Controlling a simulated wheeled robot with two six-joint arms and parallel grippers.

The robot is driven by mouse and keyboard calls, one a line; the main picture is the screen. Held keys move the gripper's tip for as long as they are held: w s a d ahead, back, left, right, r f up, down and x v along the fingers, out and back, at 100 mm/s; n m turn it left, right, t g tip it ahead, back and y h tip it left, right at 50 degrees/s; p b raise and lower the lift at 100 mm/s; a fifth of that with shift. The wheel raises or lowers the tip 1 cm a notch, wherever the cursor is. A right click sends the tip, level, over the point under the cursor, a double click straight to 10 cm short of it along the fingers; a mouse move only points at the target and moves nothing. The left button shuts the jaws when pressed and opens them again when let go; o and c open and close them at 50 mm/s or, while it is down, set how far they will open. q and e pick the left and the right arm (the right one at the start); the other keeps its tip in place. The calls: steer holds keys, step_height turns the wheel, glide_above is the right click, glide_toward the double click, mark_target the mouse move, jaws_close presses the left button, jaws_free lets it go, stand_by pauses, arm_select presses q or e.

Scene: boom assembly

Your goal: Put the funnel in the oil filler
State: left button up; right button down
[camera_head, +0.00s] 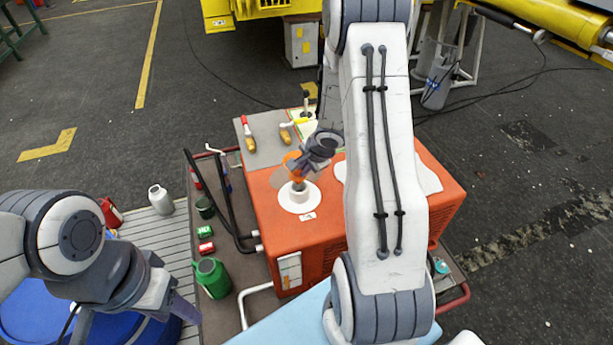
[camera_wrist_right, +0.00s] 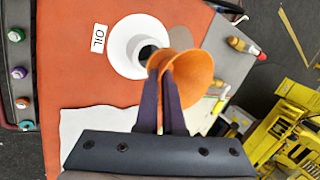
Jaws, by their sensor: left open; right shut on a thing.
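The orange funnel (camera_head: 291,159) is held above the orange machine, and its wide mouth faces the right wrist view (camera_wrist_right: 196,82). My right gripper (camera_head: 300,168) is shut on it; its two dark fingers show in the right wrist view (camera_wrist_right: 164,85). The oil filler (camera_head: 299,200) is a white round collar with a raised neck on the machine top. In the right wrist view the filler (camera_wrist_right: 121,50) has a dark hole and an OIL label beside it. The funnel is close beside the hole; its spout is hidden. My left gripper (camera_head: 172,298) is open and empty at lower left.
The orange machine (camera_head: 330,250) stands on a cart. A green jug (camera_head: 212,278), a grey bottle (camera_head: 160,199) and small red and green boxes are left of it.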

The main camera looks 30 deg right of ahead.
steer(key=shift+f+b, duration=0.3)
steer(key=shift+f, duration=0.55)
arm_select(q)
steer(key=shift+f, duration=0.7)
arm_select(e)
steer(key=shift+r, duration=0.1)
steer(key=shift+f, duration=0.6)
arm_select(q)
steer(key=shift+f, duration=0.25)
arm_select(e)
steer(key=c, duration=1.1)
jaws_free()
steer(key=shift+o, duration=0.2)
